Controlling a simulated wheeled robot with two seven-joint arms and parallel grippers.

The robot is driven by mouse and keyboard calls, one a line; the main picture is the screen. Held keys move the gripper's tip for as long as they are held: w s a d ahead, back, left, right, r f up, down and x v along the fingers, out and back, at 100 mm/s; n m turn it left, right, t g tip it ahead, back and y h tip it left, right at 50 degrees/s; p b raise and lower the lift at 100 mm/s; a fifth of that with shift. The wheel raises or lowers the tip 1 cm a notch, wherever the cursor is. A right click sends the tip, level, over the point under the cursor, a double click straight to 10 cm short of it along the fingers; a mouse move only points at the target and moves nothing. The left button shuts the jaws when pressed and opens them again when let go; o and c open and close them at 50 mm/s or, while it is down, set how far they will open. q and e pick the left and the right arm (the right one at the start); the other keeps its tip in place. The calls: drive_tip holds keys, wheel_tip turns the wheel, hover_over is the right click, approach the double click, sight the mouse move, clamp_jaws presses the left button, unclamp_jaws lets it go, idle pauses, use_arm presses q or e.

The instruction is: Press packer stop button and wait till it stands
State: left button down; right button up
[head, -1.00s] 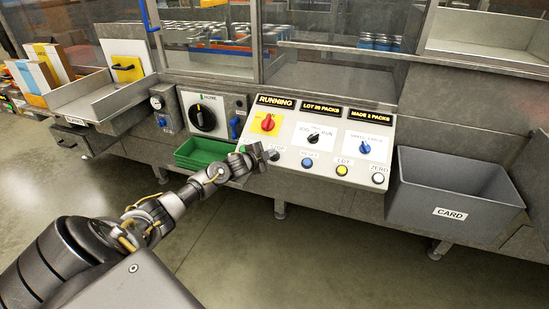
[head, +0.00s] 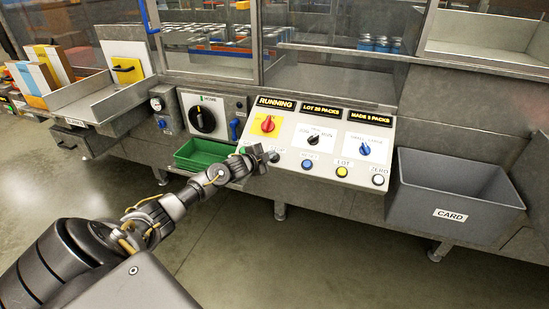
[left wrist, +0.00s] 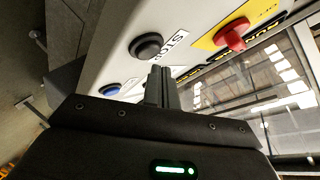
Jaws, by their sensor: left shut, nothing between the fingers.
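The packer's sloped control panel (head: 325,150) carries a display reading RUNNING (head: 276,102). The dark stop button (head: 274,157) sits at the panel's lower left. It shows large in the left wrist view (left wrist: 147,46), beside its STOP label (left wrist: 174,48). My left gripper (head: 256,155) is just left of the button, partly covering that corner of the panel. Its fingers (left wrist: 161,84) are shut and empty, with their tips close beside the button. A small gap shows between them in the left wrist view. My right gripper is not in view.
A red knob on yellow (head: 268,124), a blue button (head: 308,165), a yellow button (head: 342,171) and a white button (head: 378,179) share the panel. A green tray (head: 198,153) lies left, beneath my wrist. A grey CARD bin (head: 455,190) stands right.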

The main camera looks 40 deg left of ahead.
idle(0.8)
use_arm(q)
drive_tip(key=shift+w+a+f+b, duration=0.1)
drive_tip(key=shift+w+f+b, duration=0.1)
drive_tip(key=shift+f+b, duration=0.2)
drive_tip(key=shift+w+f+b, duration=0.2)
drive_tip(key=shift+f+b, duration=0.2)
drive_tip(key=shift+b, duration=0.05)
idle(0.6)
drive_tip(key=shift+r, duration=0.15)
drive_tip(key=shift+s+r+p, duration=0.45)
drive_tip(key=shift+r+p, duration=0.2)
drive_tip(key=shift+p, duration=0.5)
drive_tip(key=r+p, duration=0.1)
drive_tip(key=p, duration=0.1)
drive_tip(key=s+r+p, duration=0.1)
drive_tip(key=r+p, duration=0.1)
drive_tip(key=s+d+r+p, duration=0.1)
drive_tip(key=p, duration=0.1)
drive_tip(key=shift+s+r, duration=0.15)
